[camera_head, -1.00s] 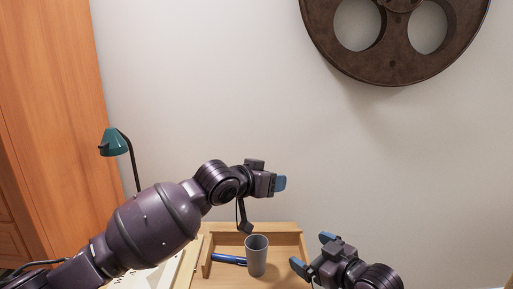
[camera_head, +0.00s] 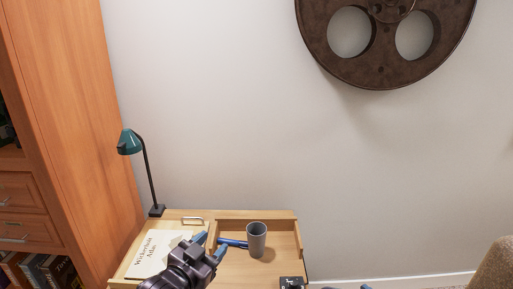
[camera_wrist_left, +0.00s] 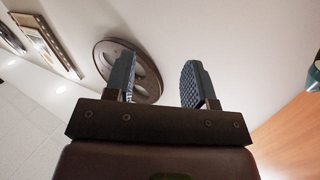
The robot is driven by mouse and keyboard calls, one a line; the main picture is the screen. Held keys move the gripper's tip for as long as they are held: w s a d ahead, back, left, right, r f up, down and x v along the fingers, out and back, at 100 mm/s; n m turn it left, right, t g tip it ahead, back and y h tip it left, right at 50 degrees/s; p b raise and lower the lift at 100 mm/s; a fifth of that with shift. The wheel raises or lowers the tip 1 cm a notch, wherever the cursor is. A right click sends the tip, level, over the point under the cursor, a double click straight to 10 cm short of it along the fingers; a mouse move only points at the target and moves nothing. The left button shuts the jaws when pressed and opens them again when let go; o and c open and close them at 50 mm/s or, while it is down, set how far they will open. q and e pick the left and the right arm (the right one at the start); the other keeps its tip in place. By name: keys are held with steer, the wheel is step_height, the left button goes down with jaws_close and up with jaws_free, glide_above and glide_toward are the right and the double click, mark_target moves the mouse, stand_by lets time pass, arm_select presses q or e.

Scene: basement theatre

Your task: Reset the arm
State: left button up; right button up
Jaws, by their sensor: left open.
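My left gripper (camera_head: 211,246) is in the lower middle of the head view, over the desk's front left part. Its two blue fingers are apart, with nothing between them. In the left wrist view the same open fingers (camera_wrist_left: 158,82) point up toward the wall and ceiling, and the gap is empty. My right gripper (camera_head: 347,287) shows only as small dark and blue bits at the bottom edge of the head view, so its jaws cannot be read.
A book (camera_head: 158,252) lies to the left, and a teal lamp (camera_head: 130,142) stands behind. A film reel (camera_head: 384,70) hangs on the wall. An orange cabinet (camera_head: 75,130) stands left.

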arm_select(q)
steer(key=s+a+f+n+g+y+p, duration=0.1)
steer(key=s+a+f, duration=0.4)
steer(key=s, duration=0.6)
steer(key=s+a+f+n+g+y+p, duration=0.2)
steer(key=s+a+f+n+y+p, duration=0.1)
steer(key=s, duration=0.8)
steer(key=s+a+f+n+g+y+p, duration=0.1)
steer(key=s+a+f+n+y+p, duration=0.1)
steer(key=s+a+f, duration=0.5)
steer(key=s+a+y, duration=0.1)
steer(key=s, duration=0.3)
steer(key=shift+s+a+f+n+y, duration=0.25)
steer(key=shift+s+a+n+y, duration=0.05)
steer(key=shift+s, duration=0.05)
arm_select(e)
steer(key=s+d+f+m+g+h, duration=0.1)
steer(key=s+d+f, duration=0.1)
steer(key=s, duration=0.6)
steer(key=s+d+f+m+g+h, duration=0.1)
steer(key=s+d+f, duration=0.1)
steer(key=s, duration=0.6)
steer(key=s+d+f+m+g+h, duration=0.1)
steer(key=s+d+m+h, duration=0.1)
steer(key=s, duration=0.7)
steer(key=shift+d+f+g, duration=0.25)
steer(key=shift+f+g, duration=0.05)
steer(key=shift+f, duration=0.1)
steer(key=shift+s, duration=0.1)
